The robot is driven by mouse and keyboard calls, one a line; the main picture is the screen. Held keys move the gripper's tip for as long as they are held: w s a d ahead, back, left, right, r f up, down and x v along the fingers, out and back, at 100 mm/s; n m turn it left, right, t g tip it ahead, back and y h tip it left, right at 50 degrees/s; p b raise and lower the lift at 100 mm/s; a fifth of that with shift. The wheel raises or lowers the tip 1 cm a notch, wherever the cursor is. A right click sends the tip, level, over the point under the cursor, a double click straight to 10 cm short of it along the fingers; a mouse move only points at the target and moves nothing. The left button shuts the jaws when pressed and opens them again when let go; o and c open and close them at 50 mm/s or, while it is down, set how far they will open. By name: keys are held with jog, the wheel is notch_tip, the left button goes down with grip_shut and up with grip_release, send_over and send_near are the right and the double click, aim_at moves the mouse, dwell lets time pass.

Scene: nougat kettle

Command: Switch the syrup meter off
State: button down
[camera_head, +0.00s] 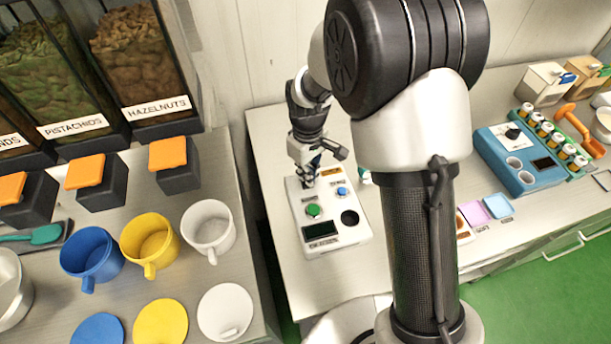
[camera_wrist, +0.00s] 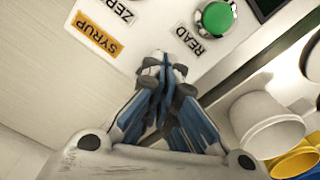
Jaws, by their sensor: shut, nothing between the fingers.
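The syrup meter (camera_head: 331,213) is a white box on the bench, with a green button (camera_head: 313,210), a blue button (camera_head: 342,192), a dark display (camera_head: 320,230) and a round black recess (camera_head: 349,217). In the wrist view its white top (camera_wrist: 150,35) carries an orange SYRUP label (camera_wrist: 100,40), a READ label (camera_wrist: 189,39) and the green button (camera_wrist: 215,18). My gripper (camera_head: 307,183) is shut and empty over the back left of the meter. In the wrist view its fingertips (camera_wrist: 164,66) cover a small pale part; contact cannot be told. No switch shows clearly.
Blue (camera_head: 91,255), yellow (camera_head: 150,243) and white (camera_head: 209,230) mugs stand on the left counter below the nut dispensers. A blue device (camera_head: 520,160) stands on the right bench. My arm hides the bench right of the meter. The bench in front of the meter is clear.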

jog(key=shift+r+p, duration=2.05)
jog(key=shift+r, duration=0.95)
jog(key=s+d+r+m+t+b, duration=0.2)
jog(key=s+d+r+m+b, duration=0.3)
jog(key=s+r, duration=0.7)
jog(key=s+d+r+m+t, duration=0.1)
jog(key=s+d+r, duration=0.1)
jog(key=s, duration=0.4)
jog(key=s+d+r+m+t, duration=0.1)
jog(key=s+d+r+m, duration=0.1)
jog(key=s, duration=0.4)
jog(key=shift+d+t, duration=0.3)
jog(key=shift+d, duration=0.1)
